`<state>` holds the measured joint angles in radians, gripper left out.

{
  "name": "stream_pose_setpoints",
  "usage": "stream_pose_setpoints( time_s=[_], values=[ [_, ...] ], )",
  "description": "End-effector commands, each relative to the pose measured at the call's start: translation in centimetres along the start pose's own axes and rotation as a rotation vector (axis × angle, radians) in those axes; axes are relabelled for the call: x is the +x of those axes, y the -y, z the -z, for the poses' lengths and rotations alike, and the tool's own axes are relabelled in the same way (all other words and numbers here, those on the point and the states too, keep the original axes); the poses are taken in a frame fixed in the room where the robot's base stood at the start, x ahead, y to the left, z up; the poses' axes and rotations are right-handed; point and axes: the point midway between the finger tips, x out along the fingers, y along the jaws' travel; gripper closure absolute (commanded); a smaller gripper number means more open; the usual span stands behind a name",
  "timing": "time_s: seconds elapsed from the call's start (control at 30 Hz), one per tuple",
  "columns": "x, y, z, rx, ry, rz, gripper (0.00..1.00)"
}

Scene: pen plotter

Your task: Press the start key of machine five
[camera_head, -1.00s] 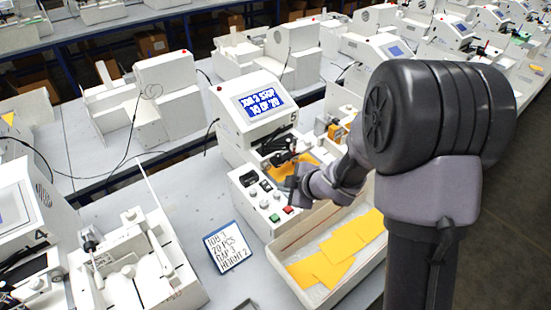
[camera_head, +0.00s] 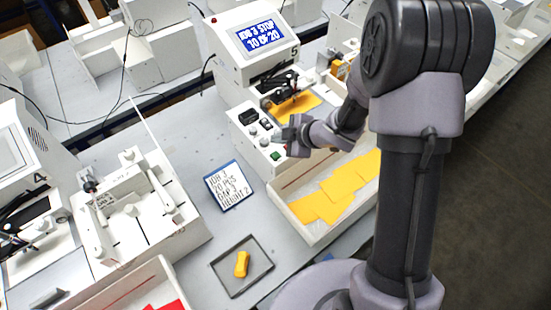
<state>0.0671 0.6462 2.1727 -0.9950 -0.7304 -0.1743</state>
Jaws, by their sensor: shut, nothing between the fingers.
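Machine five (camera_head: 247,68) is a white plotter with a "5" beside its tilted blue screen (camera_head: 261,39), which seems to read "JOB 3 STOP 10 OF 20". Its front control panel (camera_head: 241,125) carries a dark switch, several knobs and a green key (camera_head: 276,155) near the right front corner. The red key beside the green one is hidden behind my gripper. My gripper (camera_head: 281,136) is shut and empty, with its tip over the panel just behind the green key. I cannot tell whether it touches the panel.
An orange sheet (camera_head: 297,105) lies under the machine's pen arm. A white tray (camera_head: 281,190) of orange sheets stands in front. A blue-framed job card (camera_head: 229,185) and a grey tray (camera_head: 226,275) with a yellow block (camera_head: 242,264) lie nearby. Machine four (camera_head: 28,160) is left.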

Motion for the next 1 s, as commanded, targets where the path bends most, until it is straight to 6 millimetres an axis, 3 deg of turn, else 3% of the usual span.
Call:
stream_pose_setpoints(
  time_s=[0.1, 0.3, 1.0],
  values=[
    [1.8, 1.3, -1.3, 0.001, 0.000, 0.000, 1.00],
    [3.1, 2.3, -2.3, 0.000, 0.000, 0.001, 1.00],
    [3.1, 2.2, -2.2, 0.000, 0.000, 0.000, 1.00]
  ],
)
